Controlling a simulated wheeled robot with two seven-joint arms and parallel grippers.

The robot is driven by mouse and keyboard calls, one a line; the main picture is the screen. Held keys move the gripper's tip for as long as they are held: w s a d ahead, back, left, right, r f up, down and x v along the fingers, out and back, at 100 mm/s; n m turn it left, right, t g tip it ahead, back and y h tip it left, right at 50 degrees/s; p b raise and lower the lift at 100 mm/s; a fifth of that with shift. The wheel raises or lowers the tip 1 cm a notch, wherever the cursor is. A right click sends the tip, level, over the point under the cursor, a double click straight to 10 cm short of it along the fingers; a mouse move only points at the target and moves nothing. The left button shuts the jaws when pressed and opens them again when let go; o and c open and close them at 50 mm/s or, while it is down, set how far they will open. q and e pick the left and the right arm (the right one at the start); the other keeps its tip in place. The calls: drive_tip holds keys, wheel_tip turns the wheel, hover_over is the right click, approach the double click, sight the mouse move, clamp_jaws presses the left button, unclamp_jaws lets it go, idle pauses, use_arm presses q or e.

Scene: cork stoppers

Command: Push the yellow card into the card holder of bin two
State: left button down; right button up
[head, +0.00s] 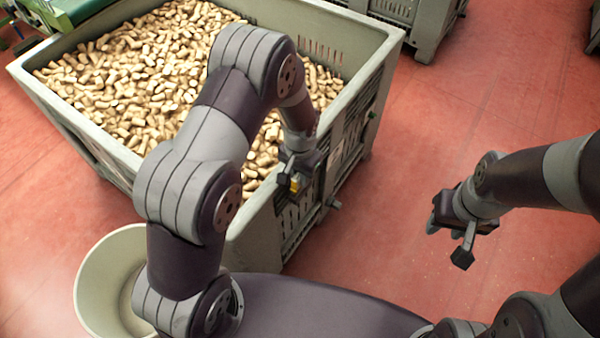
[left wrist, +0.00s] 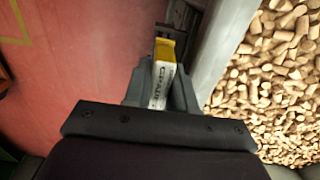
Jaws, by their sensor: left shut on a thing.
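My left gripper (head: 294,176) is shut on the yellow card (head: 295,185), just outside the right side wall of the cork-filled bin (head: 255,235). In the left wrist view the card (left wrist: 164,68) has a yellow band at its far end and a white part with dark print, held between the fingers of the gripper (left wrist: 160,88). The bin's wall (left wrist: 222,45) runs beside the card there. I cannot make out the card holder or whether the card touches it. My right gripper (head: 449,242) is open and empty over the floor at right.
Cork stoppers (head: 150,70) fill the bin. Another grey bin (head: 430,25) stands at the top right. A pale round tub (head: 95,280) stands at the lower left. The red floor (head: 480,100) right of the bin is clear.

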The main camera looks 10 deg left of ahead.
use_arm(q)
drive_tip(key=shift+f+b, duration=0.95)
drive_tip(key=shift+f, duration=0.7)
idle(1.4)
drive_tip(key=c, duration=0.8)
unclamp_jaws()
drive_tip(key=shift+c, duration=0.2)
drive_tip(key=shift+r, duration=0.15)
wheel_tip(320, 180, up, 12)
drive_tip(key=shift+r+p, duration=0.25)
drive_tip(key=shift+p, duration=0.1)
